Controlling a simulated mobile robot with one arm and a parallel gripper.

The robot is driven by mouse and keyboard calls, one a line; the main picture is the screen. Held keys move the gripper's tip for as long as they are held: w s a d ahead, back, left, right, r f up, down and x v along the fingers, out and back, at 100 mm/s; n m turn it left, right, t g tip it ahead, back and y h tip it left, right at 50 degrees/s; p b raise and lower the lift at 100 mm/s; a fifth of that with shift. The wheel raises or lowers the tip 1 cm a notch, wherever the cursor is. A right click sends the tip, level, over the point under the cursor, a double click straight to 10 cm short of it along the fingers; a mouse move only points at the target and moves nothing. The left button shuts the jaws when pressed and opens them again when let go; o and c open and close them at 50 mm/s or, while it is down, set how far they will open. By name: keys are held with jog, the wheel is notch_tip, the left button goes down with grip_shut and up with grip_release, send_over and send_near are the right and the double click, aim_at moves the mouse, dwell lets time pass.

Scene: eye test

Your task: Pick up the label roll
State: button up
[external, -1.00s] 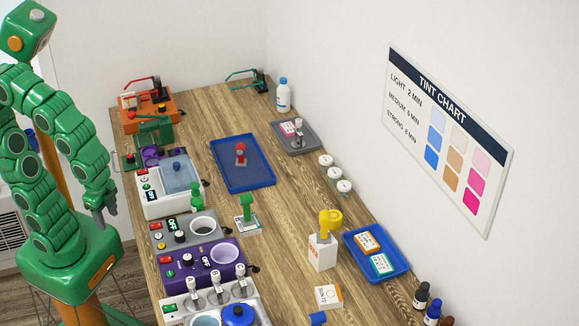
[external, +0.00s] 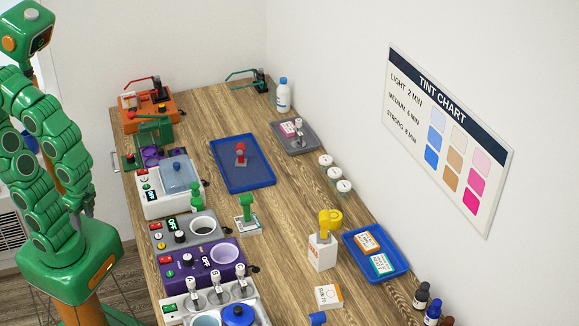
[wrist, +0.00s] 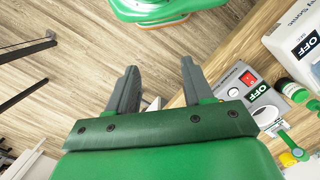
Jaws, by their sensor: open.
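I cannot make out a label roll for certain in either view. Small items on the bench, such as a pink-and-white item (external: 288,129) in the grey tray (external: 307,147), are too small to identify. My gripper (wrist: 157,72) is open and empty in the wrist view, its two grey fingers apart above the wooden floor. In the external view my gripper (external: 88,207) hangs beside my green body, left of the bench and off it; its fingers are small and partly hidden there.
The wooden bench (external: 283,215) holds a row of machines along its left edge, including a purple unit (external: 205,264). A blue tray (external: 240,178) lies mid-bench, and another blue tray (external: 362,262) with two small boxes lies right. Jars (external: 335,173) stand near the wall.

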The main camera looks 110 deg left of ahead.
jog(key=o, duration=0.7)
jog(key=shift+d, duration=0.1)
